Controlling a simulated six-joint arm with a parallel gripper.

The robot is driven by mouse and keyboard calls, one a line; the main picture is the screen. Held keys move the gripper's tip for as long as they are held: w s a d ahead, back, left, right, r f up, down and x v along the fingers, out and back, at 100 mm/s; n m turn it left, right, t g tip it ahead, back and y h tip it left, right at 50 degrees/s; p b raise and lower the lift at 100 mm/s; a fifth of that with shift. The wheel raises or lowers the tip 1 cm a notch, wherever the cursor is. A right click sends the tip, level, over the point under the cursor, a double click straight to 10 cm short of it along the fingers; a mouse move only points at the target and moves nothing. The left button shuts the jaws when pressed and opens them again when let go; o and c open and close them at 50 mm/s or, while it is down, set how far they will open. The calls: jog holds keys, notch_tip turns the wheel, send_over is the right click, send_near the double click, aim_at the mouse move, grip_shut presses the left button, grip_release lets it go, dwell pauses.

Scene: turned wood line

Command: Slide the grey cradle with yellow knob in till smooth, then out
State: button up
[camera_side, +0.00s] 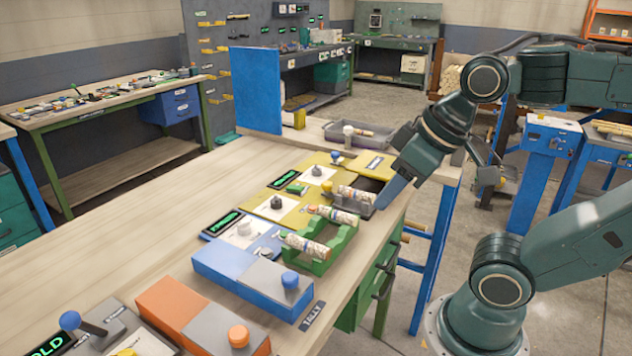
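A grey cradle (366,209) sits at the right side of the yellow station, with a pale mottled turned wood piece (356,193) lying in it. A small yellow-orange knob (326,184) shows just left of this wood piece; I cannot tell how it joins the cradle. My gripper (385,196) points down and left, with its blue-grey fingers close beside the cradle's right end. Only one broad finger side shows, so its opening and any contact are hidden.
A green cradle (320,266) with mottled wood pieces stands in front. Nearer are a blue-and-grey block with a blue knob (290,280) and an orange-and-grey block with an orange knob (238,336). A grey tray (372,146) lies behind. The bench's left side is bare.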

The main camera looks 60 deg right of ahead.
jog(key=shift+o, duration=1.4)
jog(key=shift+w+d+r, duration=0.1)
jog(key=shift+w+r, duration=0.1)
jog(key=shift+w, duration=0.1)
jog(key=w+d+r+g, duration=0.1)
jog(key=w+d+r, duration=0.1)
jog(key=w, duration=0.3)
jog(key=w+d+r+g, duration=0.1)
jog(key=w+d+r, duration=0.15)
jog(key=w, duration=0.25)
jog(key=m+g, duration=0.2)
jog(key=g, duration=0.2)
send_over(327, 182)
notch_tip(327, 182, down, 13)
jog(key=shift+a+r, duration=0.15)
notch_tip(327, 182, down, 14)
jog(key=shift+r, duration=0.15)
